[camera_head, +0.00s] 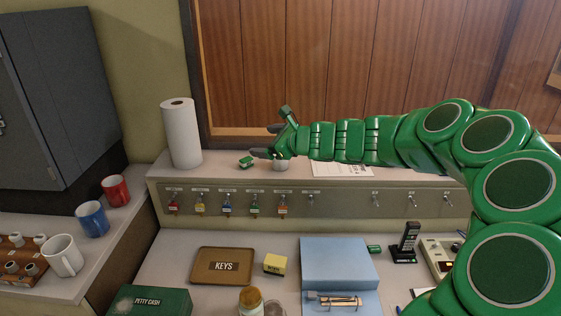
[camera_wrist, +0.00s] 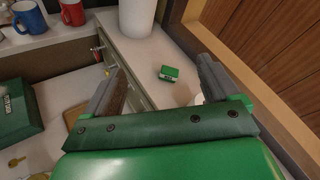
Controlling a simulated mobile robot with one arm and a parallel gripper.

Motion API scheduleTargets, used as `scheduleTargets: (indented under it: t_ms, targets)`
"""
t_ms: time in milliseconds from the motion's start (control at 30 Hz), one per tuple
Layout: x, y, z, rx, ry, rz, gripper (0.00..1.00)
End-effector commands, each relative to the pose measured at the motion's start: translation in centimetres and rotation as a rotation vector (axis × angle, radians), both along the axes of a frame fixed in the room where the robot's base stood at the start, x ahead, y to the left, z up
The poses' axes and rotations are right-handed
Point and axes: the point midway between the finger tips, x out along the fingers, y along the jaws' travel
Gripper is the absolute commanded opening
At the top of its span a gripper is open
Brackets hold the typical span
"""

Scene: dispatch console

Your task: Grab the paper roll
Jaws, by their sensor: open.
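The white paper roll (camera_head: 181,135) stands upright on the left end of the raised shelf, against the wall corner. Its lower part shows at the top of the wrist view (camera_wrist: 137,18). My gripper (camera_head: 272,140) is to the right of the roll, above the shelf, with a gap between them. In the wrist view my gripper (camera_wrist: 160,85) has its two fingers spread wide with nothing held between them. The roll is beyond the fingertips there.
A small green box (camera_head: 246,162) lies on the shelf between roll and gripper. A whitish round object (camera_head: 281,165) sits under my gripper. Hooked keys (camera_head: 227,208) hang below the shelf edge. Red (camera_head: 116,190) and blue (camera_head: 92,219) mugs stand left. A grey cabinet (camera_head: 62,95) hangs left.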

Motion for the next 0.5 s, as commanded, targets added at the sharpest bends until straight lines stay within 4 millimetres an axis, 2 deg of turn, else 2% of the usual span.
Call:
scheduleTargets:
  t_ms: [33,100,200,333,500]
  targets:
    - [1.8,-0.9,-1.5,0.036,0.051,-0.062,0.89]
    - [3.8,-2.2,-3.6,0.087,0.123,-0.144,0.89]
    - [6.1,-4.2,-6.3,0.148,0.209,-0.251,0.89]
    - [7.9,-6.1,-9.0,0.199,0.29,-0.349,0.89]
    - [8.7,-7.1,-10.5,0.225,0.331,-0.4,0.89]
